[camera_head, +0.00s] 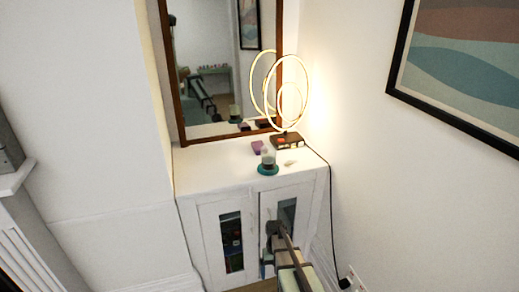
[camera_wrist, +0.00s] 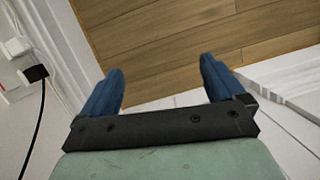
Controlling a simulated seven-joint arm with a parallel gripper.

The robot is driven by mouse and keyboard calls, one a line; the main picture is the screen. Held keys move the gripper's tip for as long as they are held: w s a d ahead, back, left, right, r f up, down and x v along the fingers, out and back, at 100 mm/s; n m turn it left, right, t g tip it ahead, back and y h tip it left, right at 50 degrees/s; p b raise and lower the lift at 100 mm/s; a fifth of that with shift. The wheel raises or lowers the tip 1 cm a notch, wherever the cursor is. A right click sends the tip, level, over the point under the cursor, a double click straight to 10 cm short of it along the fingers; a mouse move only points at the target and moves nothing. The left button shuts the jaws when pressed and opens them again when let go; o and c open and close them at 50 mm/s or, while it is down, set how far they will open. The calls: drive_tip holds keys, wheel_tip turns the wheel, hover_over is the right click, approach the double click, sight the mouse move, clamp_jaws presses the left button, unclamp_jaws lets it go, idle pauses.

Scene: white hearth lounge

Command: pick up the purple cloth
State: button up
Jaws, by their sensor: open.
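The purple cloth (camera_head: 258,147) is a small folded-looking patch on top of the white cabinet (camera_head: 215,168), near its back edge below the mirror. My gripper (camera_wrist: 162,70) shows two blue fingers spread apart in the wrist view, with nothing between them. Beyond the fingers are wooden floor and white surfaces; the cloth is not in that view. In the head view my arm is low in front of the cabinet's right door, below the cabinet top and well apart from the cloth.
The mirror (camera_head: 220,70) rises behind. The cabinet top's left side is clear.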

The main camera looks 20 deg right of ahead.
drive_tip(key=w+d+r+t, duration=0.1)
drive_tip(key=w+d+r, duration=0.65)
drive_tip(key=r, duration=0.45)
drive_tip(key=w+d+r+m+t, duration=0.1)
drive_tip(key=w+d+r, duration=0.7)
drive_tip(key=r, duration=0.4)
drive_tip(key=w+d+r+t, duration=0.2)
drive_tip(key=w+d+r, duration=0.4)
drive_tip(key=w+r, duration=0.5)
wheel_tip(320, 180, up, 10)
drive_tip(key=n, duration=0.3)
hover_over(259, 145)
drive_tip(key=shift+g+h, duration=0.4)
drive_tip(key=f, duration=0.8)
drive_tip(key=shift+s+d+f, duration=0.1)
drive_tip(key=shift+s+d, duration=0.1)
drive_tip(key=shift+d, duration=0.05)
drive_tip(key=shift+w+a+f, duration=0.15)
drive_tip(key=shift+f, duration=2.45)
drive_tip(key=shift+c, duration=0.4)
